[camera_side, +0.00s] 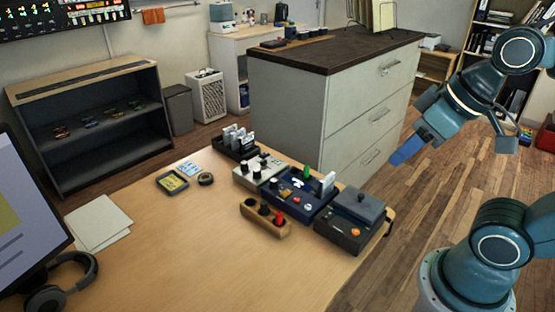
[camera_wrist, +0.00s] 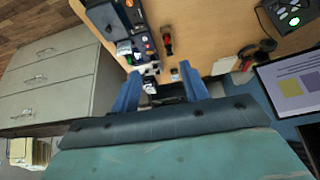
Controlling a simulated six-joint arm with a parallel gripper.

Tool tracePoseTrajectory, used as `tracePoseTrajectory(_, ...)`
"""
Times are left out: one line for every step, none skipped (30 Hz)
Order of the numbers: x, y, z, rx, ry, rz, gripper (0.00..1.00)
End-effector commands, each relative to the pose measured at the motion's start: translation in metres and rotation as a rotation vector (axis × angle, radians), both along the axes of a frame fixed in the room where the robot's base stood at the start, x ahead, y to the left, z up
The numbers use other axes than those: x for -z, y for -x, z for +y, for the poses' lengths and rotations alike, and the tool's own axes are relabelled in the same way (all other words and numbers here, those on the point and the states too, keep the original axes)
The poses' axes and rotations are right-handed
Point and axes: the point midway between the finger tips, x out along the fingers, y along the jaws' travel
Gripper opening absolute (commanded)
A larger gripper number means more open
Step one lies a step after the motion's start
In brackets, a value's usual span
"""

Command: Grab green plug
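The green plug (camera_side: 307,171) is small and stands upright at the back edge of a blue panel box (camera_side: 298,197) on the wooden table, close to a white upright piece (camera_side: 328,183). My gripper (camera_side: 405,152) is in the air to the right of the boxes, beyond the table's right edge in the side view, well apart from the plug. In the wrist view its two blue fingers (camera_wrist: 162,92) are spread, with nothing held between them. A small greenish patch shows among the devices there, but I cannot tell for sure that it is the plug.
A dark lidded box (camera_side: 350,222) stands right of the blue box, a cream box (camera_side: 258,171) left. A wooden block with knobs (camera_side: 265,217) lies in front. A black rack (camera_side: 235,148) is behind. A drawer cabinet (camera_side: 335,110) stands behind the table. The table's front is clear.

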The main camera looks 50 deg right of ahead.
Motion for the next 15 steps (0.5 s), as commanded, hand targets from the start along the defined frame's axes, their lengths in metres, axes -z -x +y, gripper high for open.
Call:
tracePoseTrajectory(0.000, 0.000, 0.000, 0.000, 0.000, 0.000, 0.44)
tracePoseTrajectory(0.000, 0.000, 0.000, 0.000, 0.000, 0.000, 0.44)
tracePoseTrajectory(0.000, 0.000, 0.000, 0.000, 0.000, 0.000, 0.44)
tracePoseTrajectory(0.000, 0.000, 0.000, 0.000, 0.000, 0.000, 0.44)
tracePoseTrajectory(0.000, 0.000, 0.000, 0.000, 0.000, 0.000, 0.44)
tracePoseTrajectory(0.000, 0.000, 0.000, 0.000, 0.000, 0.000, 0.44)
tracePoseTrajectory(0.000, 0.000, 0.000, 0.001, 0.000, 0.000, 0.44)
tracePoseTrajectory(0.000, -0.001, 0.000, 0.003, -0.001, 0.001, 0.44)
tracePoseTrajectory(-0.001, -0.001, 0.000, 0.007, -0.002, 0.002, 0.44)
tracePoseTrajectory(-0.001, -0.002, -0.001, 0.010, -0.004, 0.003, 0.44)
tracePoseTrajectory(-0.002, -0.004, -0.001, 0.016, -0.006, 0.005, 0.44)
tracePoseTrajectory(-0.003, -0.006, -0.001, 0.025, -0.010, 0.008, 0.44)
tracePoseTrajectory(-0.004, -0.008, -0.002, 0.035, -0.014, 0.012, 0.44)
tracePoseTrajectory(-0.005, -0.010, -0.002, 0.046, -0.019, 0.015, 0.44)
tracePoseTrajectory(-0.007, -0.014, -0.003, 0.063, -0.026, 0.020, 0.44)
